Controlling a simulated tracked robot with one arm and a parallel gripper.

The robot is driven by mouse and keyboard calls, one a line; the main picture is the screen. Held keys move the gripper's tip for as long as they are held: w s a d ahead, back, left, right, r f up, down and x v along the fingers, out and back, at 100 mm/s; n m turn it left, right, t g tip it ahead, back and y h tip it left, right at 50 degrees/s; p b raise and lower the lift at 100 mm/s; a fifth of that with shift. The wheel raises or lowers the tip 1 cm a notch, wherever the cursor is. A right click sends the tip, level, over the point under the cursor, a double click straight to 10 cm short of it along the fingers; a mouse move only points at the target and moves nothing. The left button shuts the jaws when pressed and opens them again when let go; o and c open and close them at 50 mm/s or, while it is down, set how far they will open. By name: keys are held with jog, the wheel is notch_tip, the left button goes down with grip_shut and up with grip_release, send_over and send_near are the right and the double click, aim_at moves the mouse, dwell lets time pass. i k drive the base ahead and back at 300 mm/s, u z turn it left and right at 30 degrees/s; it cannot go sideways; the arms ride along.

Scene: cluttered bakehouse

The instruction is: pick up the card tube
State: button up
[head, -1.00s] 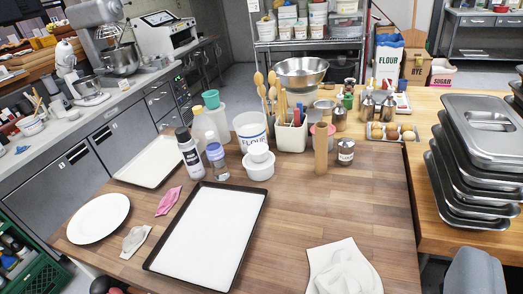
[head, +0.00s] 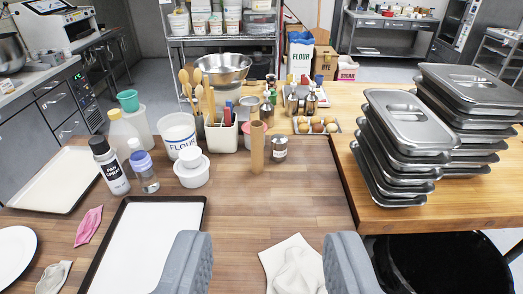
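My gripper (head: 266,262) shows at the bottom edge, with two grey fingers spread wide apart. It is open and empty, on the near side of the tube and well short of it.
A dark-rimmed baking tray (head: 144,240) and a white cloth (head: 291,262) lie on the near table (head: 225,215). A flour tub (head: 179,134), white bowls (head: 191,173) and bottles crowd the left. Stacked steel pans (head: 407,137) stand right. Table surface before the tube is clear.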

aim_at(257, 126)
jog(key=u, duration=0.1)
jog(key=i, duration=1)
jog(key=z, duration=0.1)
